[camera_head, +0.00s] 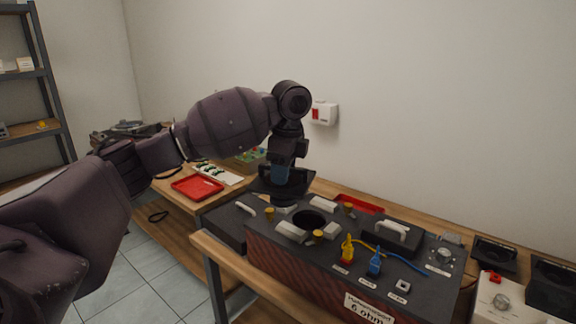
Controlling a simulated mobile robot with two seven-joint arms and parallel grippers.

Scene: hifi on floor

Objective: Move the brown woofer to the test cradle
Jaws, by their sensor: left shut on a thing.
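My left arm reaches in from the left, and my left gripper (283,170) points down, shut on a dark woofer (300,187). The woofer has a wide, squarish rim and a narrower part beneath; its brown colour is hard to make out. It is over the back left part of the test cradle (300,277), a box with a dark top, reddish-brown front and "6 ohm" label. A round opening (310,219) with pale pads and brass-coloured knobs around it lies just right of and nearer than the woofer. I cannot tell whether the woofer touches anything below. My right gripper is out of view.
Yellow and blue plugs (374,262) with cables and a white-handled dark block (390,235) are on the cradle top. A red tray (197,187) lies on the bench at left. Dark speaker units (494,254) and a pale box with a knob (508,302) stand at right.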

